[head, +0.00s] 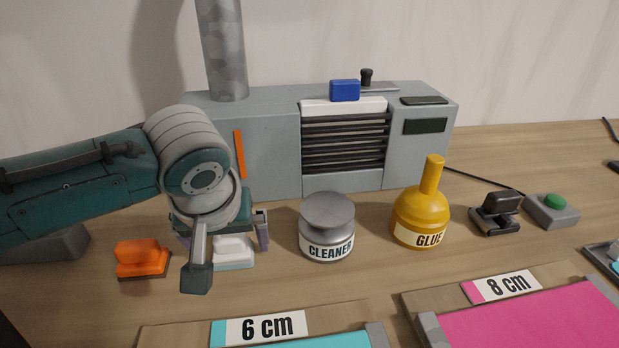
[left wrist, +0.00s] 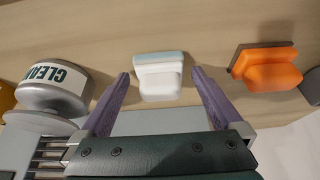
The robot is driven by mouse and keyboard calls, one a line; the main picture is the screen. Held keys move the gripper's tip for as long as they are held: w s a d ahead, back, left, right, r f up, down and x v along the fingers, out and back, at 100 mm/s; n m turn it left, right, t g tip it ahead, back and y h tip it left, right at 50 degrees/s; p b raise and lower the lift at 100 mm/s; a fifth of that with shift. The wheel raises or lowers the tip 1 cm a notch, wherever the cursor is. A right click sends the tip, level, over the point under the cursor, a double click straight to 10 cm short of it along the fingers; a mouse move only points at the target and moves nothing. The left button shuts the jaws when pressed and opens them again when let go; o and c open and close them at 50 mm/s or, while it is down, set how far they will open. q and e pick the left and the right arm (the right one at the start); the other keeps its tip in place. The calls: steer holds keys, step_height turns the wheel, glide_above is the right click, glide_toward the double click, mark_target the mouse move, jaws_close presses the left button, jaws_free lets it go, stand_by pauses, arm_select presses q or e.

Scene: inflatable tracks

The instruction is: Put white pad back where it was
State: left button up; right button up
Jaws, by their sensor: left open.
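The white pad (head: 234,252) is a small white block with a pale blue base. It rests on the table behind my left gripper in the head view, partly hidden by it. In the left wrist view the white pad (left wrist: 159,78) lies between the two purple fingertips, with a gap on both sides. My left gripper (left wrist: 159,75) is open and empty, its fingers pointing toward the pad. It also shows in the head view (head: 232,245). My right gripper is in neither view.
An orange pad (head: 142,257) sits left of the white pad. A grey cleaner tin (head: 327,222) and yellow glue bottle (head: 422,212) stand to the right. A grey machine (head: 270,130) is behind. Track boards marked 6 cm (head: 262,328) and 8 cm (head: 505,286) lie in front.

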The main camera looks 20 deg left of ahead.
arm_select(q)
steer(key=shift+r, duration=0.15)
steer(key=p+v, duration=0.4)
steer(key=v, duration=0.8)
steer(key=s+d+m+h, duration=0.1)
steer(key=s+d, duration=0.1)
steer(key=s, duration=0.1)
steer(key=s+d+f+m+h, duration=0.1)
steer(key=s+m, duration=0.1)
steer(key=s, duration=0.1)
steer(key=s+d+f+m, duration=0.1)
steer(key=s+d+m, duration=0.1)
steer(key=s, duration=0.2)
steer(key=shift+s+d+f+h, duration=0.1)
steer(key=shift+d+f+h, duration=0.1)
steer(key=shift+d+h, duration=0.15)
steer(key=s+a+m, duration=0.2)
steer(key=s+m, duration=0.1)
steer(key=s, duration=0.3)
steer(key=shift+s+r, duration=0.2)
steer(key=shift+r, duration=0.25)
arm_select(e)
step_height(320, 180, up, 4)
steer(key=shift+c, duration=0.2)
